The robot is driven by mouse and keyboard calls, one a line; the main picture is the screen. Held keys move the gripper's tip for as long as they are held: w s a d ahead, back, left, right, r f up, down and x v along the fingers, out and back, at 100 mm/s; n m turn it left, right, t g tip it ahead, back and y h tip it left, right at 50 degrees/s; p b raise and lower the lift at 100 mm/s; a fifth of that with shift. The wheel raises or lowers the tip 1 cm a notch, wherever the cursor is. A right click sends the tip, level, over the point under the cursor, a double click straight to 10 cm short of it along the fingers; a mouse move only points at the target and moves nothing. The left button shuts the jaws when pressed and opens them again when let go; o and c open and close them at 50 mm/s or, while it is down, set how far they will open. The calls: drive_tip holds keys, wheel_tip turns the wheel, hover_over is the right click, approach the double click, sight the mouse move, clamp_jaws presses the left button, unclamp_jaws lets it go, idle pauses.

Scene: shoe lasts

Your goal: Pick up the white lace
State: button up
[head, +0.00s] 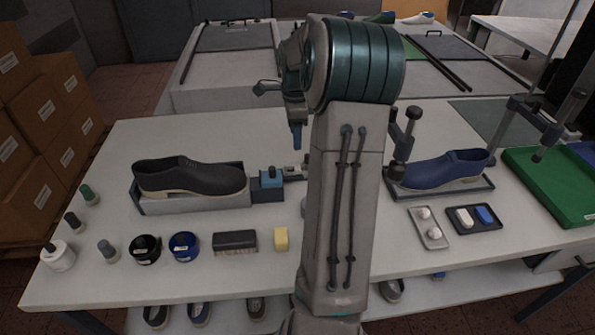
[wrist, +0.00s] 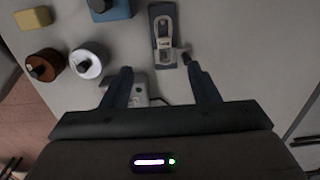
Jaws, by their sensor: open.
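A small white bundle (head: 464,217), which looks like the white lace, lies in a dark tray (head: 474,229) at the right of the table in the head view. A blue bundle (head: 485,214) lies beside it in the same tray. My gripper (head: 297,145) is above the back middle of the table, well left of the tray, and partly hidden by my arm. In the wrist view my gripper (wrist: 158,76) is open with its fingers wide apart and nothing held. I cannot make out the lace in the wrist view.
A light tray with white round pieces (head: 428,228) lies left of the dark tray. A blue shoe (head: 440,170) and a clamp post stand behind them; a green tray (head: 560,190) is to the right. The wrist view shows a metal fixture (wrist: 163,35) beyond my fingers.

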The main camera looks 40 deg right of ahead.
hover_over(298, 167)
drive_tip(key=a, duration=0.1)
drive_tip(key=f, duration=0.6)
drive_tip(key=shift+s+a+f, duration=0.1)
drive_tip(key=shift+s+f, duration=0.1)
drive_tip(key=shift+f, duration=0.1)
drive_tip(key=f, duration=0.2)
drive_tip(key=d+f+p, duration=0.1)
drive_tip(key=f, duration=0.1)
drive_tip(key=shift+w+f, duration=0.1)
drive_tip(key=shift+f, duration=0.6)
drive_tip(key=c, duration=1.1)
drive_tip(key=shift+c, duration=0.2)
drive_tip(key=shift+r, duration=0.2)
